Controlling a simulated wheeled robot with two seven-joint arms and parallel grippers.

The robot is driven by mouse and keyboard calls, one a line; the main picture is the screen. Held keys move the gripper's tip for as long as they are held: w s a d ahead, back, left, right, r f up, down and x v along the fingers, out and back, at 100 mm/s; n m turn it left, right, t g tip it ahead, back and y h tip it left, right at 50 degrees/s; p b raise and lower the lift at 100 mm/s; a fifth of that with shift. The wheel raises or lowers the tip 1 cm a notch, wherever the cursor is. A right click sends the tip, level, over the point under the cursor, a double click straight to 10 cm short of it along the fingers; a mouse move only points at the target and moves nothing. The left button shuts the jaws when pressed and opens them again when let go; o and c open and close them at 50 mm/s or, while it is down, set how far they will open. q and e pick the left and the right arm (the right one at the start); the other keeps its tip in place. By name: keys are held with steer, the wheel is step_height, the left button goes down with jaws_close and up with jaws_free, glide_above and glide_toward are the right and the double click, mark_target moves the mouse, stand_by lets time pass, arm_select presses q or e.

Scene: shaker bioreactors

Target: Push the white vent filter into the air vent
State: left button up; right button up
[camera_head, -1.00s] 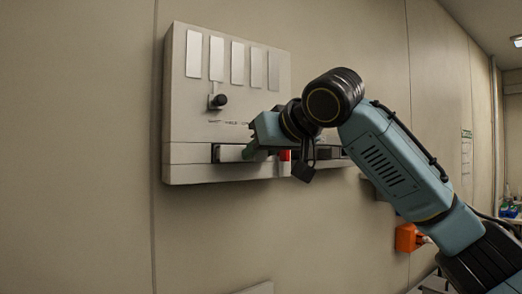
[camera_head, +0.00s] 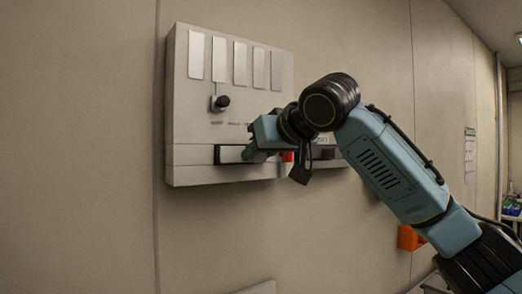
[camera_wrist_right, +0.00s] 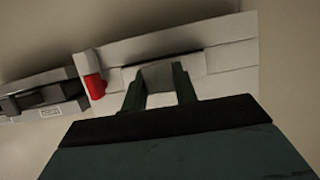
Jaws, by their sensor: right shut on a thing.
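A pale wall unit (camera_head: 190,120) carries a dark slot low on its front, and it fills the upper part of the right wrist view (camera_wrist_right: 225,80). My right gripper (camera_head: 252,150) is at this slot. Its two green fingers (camera_wrist_right: 160,88) are shut on a pale block (camera_wrist_right: 160,73), which looks like the white vent filter. The block is at the mouth of the dark slot, which looks like the air vent. How deep it sits cannot be told, as the fingers and arm hide part of it. My left gripper is not in view.
A red part (camera_head: 287,156) is beside the slot, close to my right gripper. A black knob (camera_head: 221,102) juts from the unit above the slot. An orange box (camera_head: 410,238) is lower right behind my arm. The wall left of the unit is bare.

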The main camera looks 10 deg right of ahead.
steer(key=shift+w+a+p, duration=0.2)
steer(key=shift+w+p, duration=0.4)
steer(key=shift+p, duration=0.05)
stand_by(0.8)
steer(key=o, duration=1.1)
steer(key=shift+c, duration=0.2)
steer(key=b+v, duration=0.3)
steer(key=v, duration=1)
steer(key=shift+s, duration=0.1)
